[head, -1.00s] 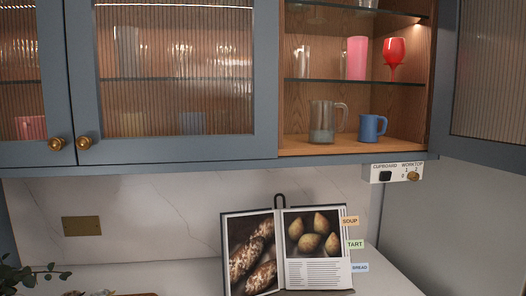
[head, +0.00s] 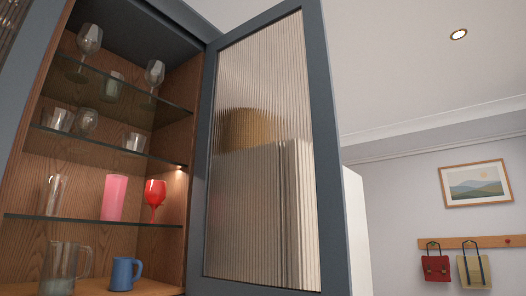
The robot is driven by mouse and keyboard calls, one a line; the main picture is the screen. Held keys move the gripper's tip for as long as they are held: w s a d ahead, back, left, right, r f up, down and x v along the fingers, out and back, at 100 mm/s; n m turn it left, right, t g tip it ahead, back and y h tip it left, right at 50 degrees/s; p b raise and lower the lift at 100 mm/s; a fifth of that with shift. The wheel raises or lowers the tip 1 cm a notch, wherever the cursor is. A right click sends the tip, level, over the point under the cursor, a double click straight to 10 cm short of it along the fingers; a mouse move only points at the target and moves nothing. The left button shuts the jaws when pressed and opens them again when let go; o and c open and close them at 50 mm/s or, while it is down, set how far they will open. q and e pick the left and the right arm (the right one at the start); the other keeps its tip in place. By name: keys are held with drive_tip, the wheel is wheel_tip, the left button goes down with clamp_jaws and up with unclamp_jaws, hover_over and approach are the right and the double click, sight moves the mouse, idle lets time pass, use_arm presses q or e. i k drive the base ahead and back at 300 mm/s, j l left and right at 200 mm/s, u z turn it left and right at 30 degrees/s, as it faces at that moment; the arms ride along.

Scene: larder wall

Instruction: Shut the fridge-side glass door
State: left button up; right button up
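The fridge-side glass door (head: 207,150) stands wide open on the right of the cupboard. It has a blue-grey frame and a reeded glass pane. Through the pane a tan woven basket (head: 245,128) and a pale tall shape show blurred. The open cupboard (head: 150,245) has a wooden interior with glass shelves. The door's handle is not clearly visible. Neither of my grippers is in view.
The shelves hold clear glasses (head: 90,38), a pink tumbler (head: 115,197), a red goblet (head: 155,196), a glass jug (head: 62,268) and a blue mug (head: 123,273). A picture (head: 477,184) and a peg rail (head: 460,242) with bags are on the far right wall.

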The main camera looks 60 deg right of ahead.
sight(268, 214)
drive_tip(key=l, duration=0.45)
drive_tip(key=k+l+u, duration=0.1)
drive_tip(key=l, duration=0.35)
drive_tip(key=k+l, duration=0.1)
drive_tip(key=l, duration=0.75)
drive_tip(key=k+l+u, duration=0.1)
drive_tip(key=l, duration=0.35)
drive_tip(key=k+l, duration=0.15)
drive_tip(key=l, duration=0.3)
drive_tip(key=l+u, duration=0.1)
drive_tip(key=l, duration=0.3)
drive_tip(key=k+l, duration=0.2)
drive_tip(key=l, duration=0.25)
drive_tip(key=k, duration=0.1)
drive_tip(key=l+u, duration=0.05)
